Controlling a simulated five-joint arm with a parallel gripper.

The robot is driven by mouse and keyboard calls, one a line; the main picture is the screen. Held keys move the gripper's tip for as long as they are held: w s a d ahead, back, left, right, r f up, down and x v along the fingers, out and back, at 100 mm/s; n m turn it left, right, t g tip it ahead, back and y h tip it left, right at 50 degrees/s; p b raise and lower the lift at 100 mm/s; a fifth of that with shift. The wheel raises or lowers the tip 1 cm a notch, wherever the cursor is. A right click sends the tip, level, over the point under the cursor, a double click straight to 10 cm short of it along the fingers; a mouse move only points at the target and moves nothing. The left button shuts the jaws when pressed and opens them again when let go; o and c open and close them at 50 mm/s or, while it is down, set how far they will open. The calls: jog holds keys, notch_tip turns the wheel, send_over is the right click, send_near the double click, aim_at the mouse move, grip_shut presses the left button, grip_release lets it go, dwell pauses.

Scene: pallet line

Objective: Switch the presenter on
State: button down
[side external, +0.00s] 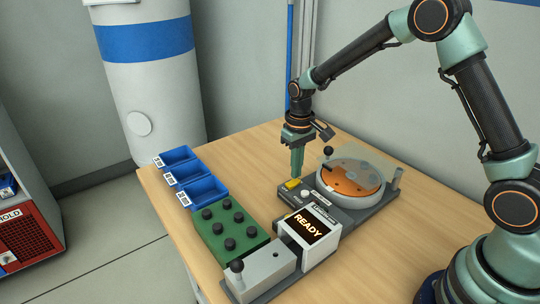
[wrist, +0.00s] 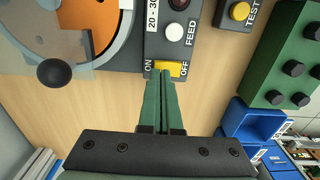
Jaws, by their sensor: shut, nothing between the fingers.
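The presenter (side external: 347,216) is a dark grey unit with an orange disc (side external: 348,182) under a clear cover. Its yellow switch (side external: 291,184) sits at the near left end. In the wrist view the switch (wrist: 174,66) lies between the labels ON at left and OFF at right. Which side is pressed I cannot tell. My gripper (side external: 297,175) is shut and empty, pointing down over the switch. In the wrist view its fingertips (wrist: 164,73) overlap the switch's lower edge; contact is unclear. A white FEED button (wrist: 176,31) is beside the switch.
A black ball knob (wrist: 54,72) stands by the disc. A box with a READY display (side external: 310,229), a green block with black knobs (side external: 222,240) and blue bins (side external: 203,190) stand close by. A yellow TEST button (wrist: 240,11) is near. Bare wood lies behind the presenter.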

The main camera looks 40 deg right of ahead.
jog(key=shift+f, duration=0.6)
dwell(0.3)
jog(key=shift+r, duration=3.55)
jog(key=shift+r, duration=0.1)
jog(key=s+r+t, duration=0.2)
jog(key=s+r, duration=0.4)
jog(key=s, duration=0.2)
jog(key=s+d+r+t, duration=0.1)
jog(key=s+r+t, duration=0.2)
jog(key=s+r, duration=0.3)
jog(key=s, duration=0.3)
jog(key=shift+s+r+t, duration=0.25)
jog(key=shift+t, duration=0.05)
